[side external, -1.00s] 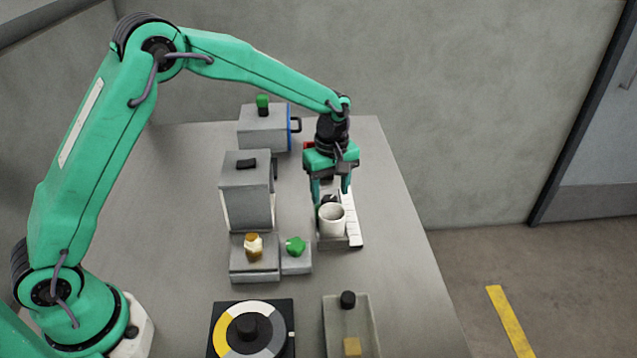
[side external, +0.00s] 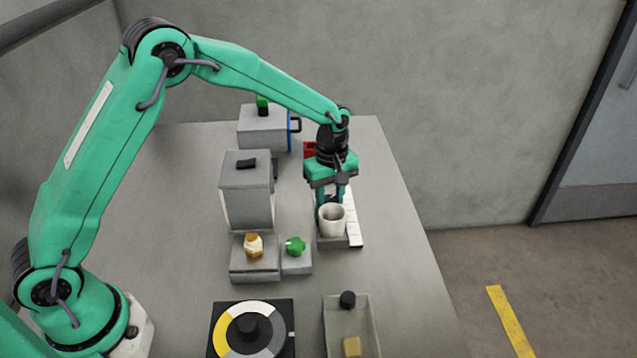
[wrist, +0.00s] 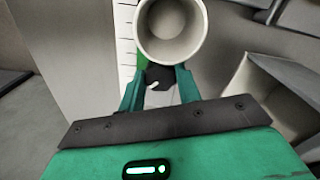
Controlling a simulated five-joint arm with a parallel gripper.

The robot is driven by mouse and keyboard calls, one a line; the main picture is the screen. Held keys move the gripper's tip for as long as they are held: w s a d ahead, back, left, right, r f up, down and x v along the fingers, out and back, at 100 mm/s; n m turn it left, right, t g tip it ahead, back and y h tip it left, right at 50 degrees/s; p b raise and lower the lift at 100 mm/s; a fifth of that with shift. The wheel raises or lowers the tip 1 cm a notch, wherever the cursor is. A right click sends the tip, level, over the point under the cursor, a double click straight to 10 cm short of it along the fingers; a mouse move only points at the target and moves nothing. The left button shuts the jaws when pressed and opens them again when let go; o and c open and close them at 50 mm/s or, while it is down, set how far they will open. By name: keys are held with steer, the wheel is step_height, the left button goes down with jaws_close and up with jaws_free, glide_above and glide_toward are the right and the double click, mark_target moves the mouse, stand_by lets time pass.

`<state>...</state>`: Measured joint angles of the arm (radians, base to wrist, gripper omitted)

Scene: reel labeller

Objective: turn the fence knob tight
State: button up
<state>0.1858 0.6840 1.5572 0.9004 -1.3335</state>
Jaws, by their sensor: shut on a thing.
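The fence knob (wrist: 160,76) is a dark knob with a white mark, seen in the wrist view between my two green fingertips. My gripper (wrist: 159,84) is shut on it from above. In the side view my gripper (side external: 333,198) reaches down behind a white cup-like reel (side external: 331,221), which hides the knob there. The reel also shows in the wrist view (wrist: 198,50), just beyond the fingers. A white scale strip with dark ticks (side external: 353,222) runs along the right of the reel in the side view.
A tall grey box (side external: 247,195) stands left of my gripper. In front are a low block with an amber and white piece (side external: 253,245) and a green knob (side external: 295,246). Nearer are a round dial (side external: 222,333) and a tray (side external: 369,318). Table right of the scale is clear.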

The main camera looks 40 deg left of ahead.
mark_target(329, 199)
steer(key=shift+m, duration=0.4)
steer(key=m, duration=0.4)
steer(key=shift+m, duration=2.3)
steer(key=o, duration=1)
steer(key=shift+c, duration=0.2)
steer(key=shift+r, duration=0.1)
step_height(329, 199, up, 7)
steer(key=shift+r, duration=0.35)
steer(key=shift+s+a+r, duration=0.1)
